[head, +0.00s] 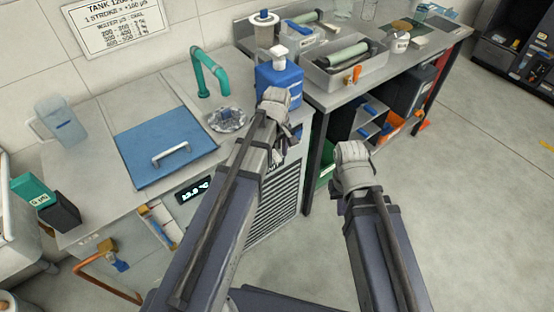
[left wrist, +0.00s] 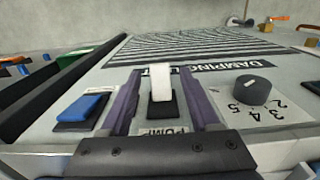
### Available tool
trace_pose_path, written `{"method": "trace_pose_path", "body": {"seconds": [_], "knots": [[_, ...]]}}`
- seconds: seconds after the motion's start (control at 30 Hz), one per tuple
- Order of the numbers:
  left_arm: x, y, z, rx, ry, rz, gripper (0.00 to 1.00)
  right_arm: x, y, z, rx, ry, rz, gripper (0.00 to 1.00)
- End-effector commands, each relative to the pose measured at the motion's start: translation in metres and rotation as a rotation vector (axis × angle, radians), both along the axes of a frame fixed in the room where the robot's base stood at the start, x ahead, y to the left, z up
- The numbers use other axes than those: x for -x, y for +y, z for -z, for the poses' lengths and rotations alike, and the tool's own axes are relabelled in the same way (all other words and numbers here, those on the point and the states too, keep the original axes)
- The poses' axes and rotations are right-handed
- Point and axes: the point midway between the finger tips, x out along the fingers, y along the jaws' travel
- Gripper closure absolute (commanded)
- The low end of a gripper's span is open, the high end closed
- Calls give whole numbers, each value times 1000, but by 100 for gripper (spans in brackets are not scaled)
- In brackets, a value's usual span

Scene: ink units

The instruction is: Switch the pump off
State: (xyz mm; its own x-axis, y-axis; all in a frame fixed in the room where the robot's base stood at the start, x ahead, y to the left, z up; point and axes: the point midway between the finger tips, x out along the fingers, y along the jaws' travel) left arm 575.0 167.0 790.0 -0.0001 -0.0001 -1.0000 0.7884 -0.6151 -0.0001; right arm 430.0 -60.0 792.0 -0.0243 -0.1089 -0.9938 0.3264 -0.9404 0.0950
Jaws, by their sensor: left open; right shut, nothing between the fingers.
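The pump switch (left wrist: 161,82) is a white rocker on a black base, above a label reading PUMP, on the front panel in the left wrist view. My left gripper (left wrist: 162,72) is open, with its two purple fingers on either side of the switch; I cannot tell whether they touch it. In the head view my left gripper (head: 274,104) is in front of the blue bottle, and my arm hides the switch. My right gripper (head: 353,166) is shut and empty, over the floor right of the cabinet.
A blue switch (left wrist: 84,108) lies left of my fingers and a dark numbered knob (left wrist: 252,90) right of them. The tank cabinet carries a blue lid (head: 168,146), a green tap (head: 208,72) and a blue bottle (head: 279,78). Open floor (head: 470,190) is at the right.

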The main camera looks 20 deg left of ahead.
Motion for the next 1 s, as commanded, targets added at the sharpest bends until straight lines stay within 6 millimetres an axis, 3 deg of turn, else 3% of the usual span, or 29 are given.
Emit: {"method": "trace_pose_path", "body": {"seconds": [0.3,0.83,1.0], "knots": [[0,0,2,0,0,0,39,0,0,2,0,0,0,100],[0,0,2,0,0,0,98,0,0,2,0,0,0,100],[0,0,2,0,0,0,100,0,0,2,0,0,0,100]]}}
